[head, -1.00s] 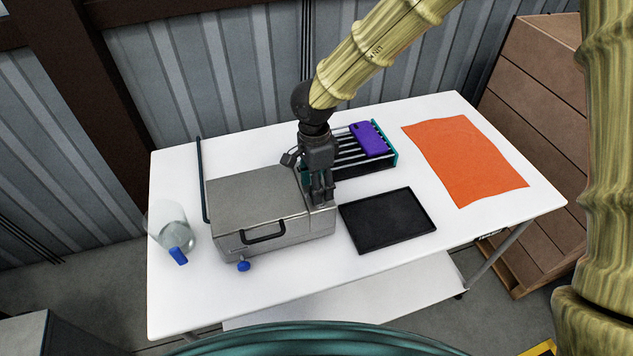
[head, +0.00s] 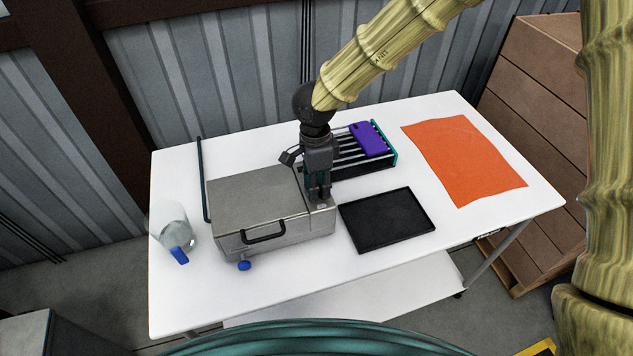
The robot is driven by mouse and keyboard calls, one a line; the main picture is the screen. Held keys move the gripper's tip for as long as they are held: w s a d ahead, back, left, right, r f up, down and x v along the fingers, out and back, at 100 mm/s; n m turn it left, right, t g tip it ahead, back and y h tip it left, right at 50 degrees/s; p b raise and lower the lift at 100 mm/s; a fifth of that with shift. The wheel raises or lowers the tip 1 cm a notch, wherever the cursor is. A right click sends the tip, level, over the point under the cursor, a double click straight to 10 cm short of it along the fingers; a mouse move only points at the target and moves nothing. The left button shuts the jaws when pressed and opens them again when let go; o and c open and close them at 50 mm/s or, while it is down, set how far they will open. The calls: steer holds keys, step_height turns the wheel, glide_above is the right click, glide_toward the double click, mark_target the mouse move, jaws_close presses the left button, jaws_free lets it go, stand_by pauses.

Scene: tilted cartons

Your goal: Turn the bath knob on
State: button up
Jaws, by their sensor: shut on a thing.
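The bath (head: 258,201) is a grey metal box with a lid and a black front handle (head: 264,234), standing on the white table. My gripper (head: 319,197) points down over the right end of its top, to the right of the lid. Its fingers are close together and shut at that spot. The knob is not clearly visible; the fingers cover the place they are shut on. A small blue tap (head: 244,266) sticks out low at the front of the bath.
A clear container with a blue part (head: 172,232) stands on the left. A black tray (head: 388,219) lies right of the bath. A rack (head: 350,165) holding a purple item (head: 368,139) is behind it. An orange mat (head: 464,160) lies on the right of the white table (head: 300,285).

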steer(key=shift+m+p, duration=0.9)
steer(key=shift+m, duration=1.3)
steer(key=o, duration=1)
steer(key=shift+d, duration=0.1)
steer(key=r, duration=0.8)
steer(key=w+r, duration=0.1)
steer(key=r, duration=0.3)
